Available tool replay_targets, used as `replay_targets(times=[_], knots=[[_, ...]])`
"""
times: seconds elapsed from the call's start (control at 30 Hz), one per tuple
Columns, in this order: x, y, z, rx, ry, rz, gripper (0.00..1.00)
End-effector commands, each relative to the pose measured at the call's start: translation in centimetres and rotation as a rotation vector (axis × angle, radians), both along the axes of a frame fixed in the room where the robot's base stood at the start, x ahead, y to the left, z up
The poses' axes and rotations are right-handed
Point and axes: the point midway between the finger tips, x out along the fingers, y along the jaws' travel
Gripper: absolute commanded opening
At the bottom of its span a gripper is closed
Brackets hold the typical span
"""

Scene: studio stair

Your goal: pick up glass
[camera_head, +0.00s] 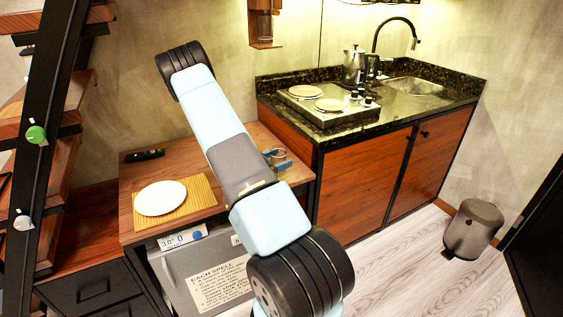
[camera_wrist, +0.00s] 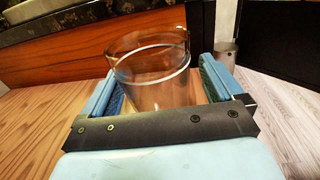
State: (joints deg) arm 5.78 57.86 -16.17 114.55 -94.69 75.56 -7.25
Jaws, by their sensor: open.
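The clear glass (camera_wrist: 150,72) stands upright on the wooden counter in the wrist view. My gripper (camera_wrist: 158,84) is open, with one blue finger on each side of the glass. A gap shows between the glass and the right finger; the left finger is close to it, and I cannot tell if it touches. The glass's base is hidden behind my gripper's dark bar. In the head view the glass (camera_head: 277,155) is small, at the counter's right side, with my blue fingers around it and my arm reaching over.
A white plate (camera_head: 160,198) lies on a woven mat (camera_head: 203,190) on the wooden counter (camera_head: 135,172). A dark object with a green mark (camera_head: 145,155) lies behind it. The stone-topped kitchen unit (camera_head: 390,125) rises beside the counter's right edge. A bin (camera_head: 473,228) stands on the floor.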

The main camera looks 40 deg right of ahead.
Motion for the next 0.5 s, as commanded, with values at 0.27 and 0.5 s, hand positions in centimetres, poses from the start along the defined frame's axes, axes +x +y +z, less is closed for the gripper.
replay_targets(times=[0.27,0.5], knots=[[0.03,-0.05,0.00,0.000,0.000,0.001,0.87],[0.05,-0.03,0.01,0.000,0.000,0.001,0.64]])
